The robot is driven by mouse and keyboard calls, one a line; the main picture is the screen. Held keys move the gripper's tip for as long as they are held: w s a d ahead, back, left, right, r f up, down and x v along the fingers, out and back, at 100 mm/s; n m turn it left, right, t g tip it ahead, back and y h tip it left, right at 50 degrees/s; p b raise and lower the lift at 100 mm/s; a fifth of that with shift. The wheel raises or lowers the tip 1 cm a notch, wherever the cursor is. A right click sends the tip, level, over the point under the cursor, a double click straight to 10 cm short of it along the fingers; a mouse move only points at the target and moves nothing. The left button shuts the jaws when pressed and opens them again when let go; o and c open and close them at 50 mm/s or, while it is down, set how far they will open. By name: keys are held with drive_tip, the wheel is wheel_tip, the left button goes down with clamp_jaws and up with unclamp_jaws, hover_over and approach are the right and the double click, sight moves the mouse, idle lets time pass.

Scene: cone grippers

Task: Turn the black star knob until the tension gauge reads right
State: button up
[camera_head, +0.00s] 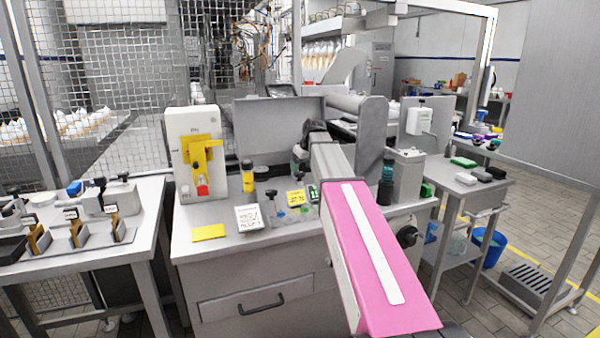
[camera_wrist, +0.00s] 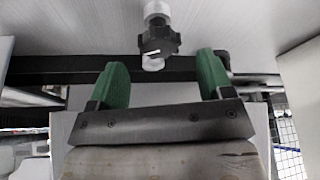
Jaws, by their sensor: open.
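The black star knob (camera_wrist: 158,38) shows in the wrist view near the top centre, with a white mark on it and pale round fittings above and below it. My gripper (camera_wrist: 162,66) is open, its two green fingers apart, with nothing between them. The knob lies just beyond the fingertips, roughly centred on the gap, and no contact is visible. In the head view my pink-covered arm reaches over the bench, and the knob and fingertips cannot be made out. I cannot identify the tension gauge or its reading in either view.
A grey bench (camera_head: 245,262) holds a white box with a yellow front (camera_head: 201,188), a printed white card (camera_head: 249,218), a yellow pad (camera_head: 208,233) and small bottles. A grey panel (camera_head: 275,132) stands behind. A dark bar (camera_wrist: 60,69) crosses behind the fingers in the wrist view.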

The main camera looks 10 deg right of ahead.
sight(299, 172)
drive_tip(key=shift+x, duration=1.7)
drive_tip(key=c, duration=0.9)
drive_tip(key=shift+c, duration=0.2)
